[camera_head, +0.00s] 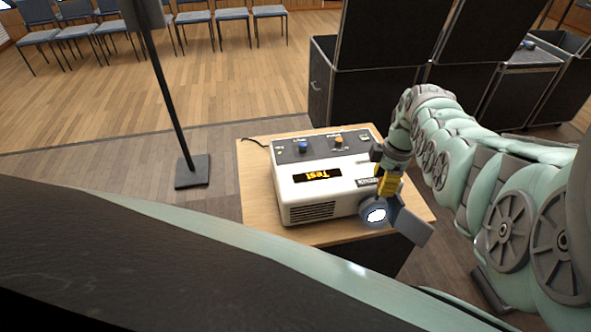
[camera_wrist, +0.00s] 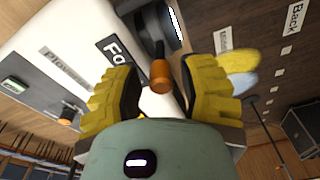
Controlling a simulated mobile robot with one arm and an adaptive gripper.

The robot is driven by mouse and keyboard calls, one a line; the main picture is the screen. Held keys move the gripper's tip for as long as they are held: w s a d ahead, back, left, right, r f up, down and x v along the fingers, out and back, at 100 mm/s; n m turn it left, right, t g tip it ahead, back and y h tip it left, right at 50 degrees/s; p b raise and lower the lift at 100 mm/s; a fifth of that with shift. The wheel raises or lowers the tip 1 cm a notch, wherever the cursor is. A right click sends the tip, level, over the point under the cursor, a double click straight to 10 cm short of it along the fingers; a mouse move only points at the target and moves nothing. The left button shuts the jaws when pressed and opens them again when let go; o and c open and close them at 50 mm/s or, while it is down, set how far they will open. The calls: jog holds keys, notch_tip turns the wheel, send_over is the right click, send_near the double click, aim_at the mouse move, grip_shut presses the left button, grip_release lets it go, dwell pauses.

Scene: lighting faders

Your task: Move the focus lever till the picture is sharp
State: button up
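A white projector (camera_head: 321,182) with a dark top panel stands on a small wooden table (camera_head: 258,222). Its lens (camera_head: 376,215) glows white at the front. In the wrist view the focus lever (camera_wrist: 160,75) is a dark stem with an orange-copper tip beside the lens ring. A black label starting "Fo" (camera_wrist: 113,50) is next to it, partly hidden by a finger. My gripper (camera_wrist: 158,88), with yellow ribbed fingers, is open. The lever tip stands between the fingers, with a visible gap on both sides. In the head view my gripper (camera_head: 388,184) covers the lever.
The panel carries a blue knob (camera_head: 303,146) and an orange knob (camera_head: 338,141). A dark flap (camera_head: 413,228) stands by the lens. Blurred yellow and blue shapes (camera_wrist: 240,70) show in the wrist view. A pole stand (camera_head: 192,171) is left; black cases (camera_head: 370,85) stand behind.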

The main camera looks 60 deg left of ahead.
jog(key=shift+o, duration=0.7)
jog(key=shift+r, duration=0.1)
jog(key=shift+w+d+r, duration=0.15)
jog(key=shift+w+r, duration=0.05)
jog(key=shift+r, duration=1.65)
jog(key=shift+w+d+r, duration=0.1)
jog(key=shift+w+r, duration=0.05)
jog(key=shift+r, duration=1.7)
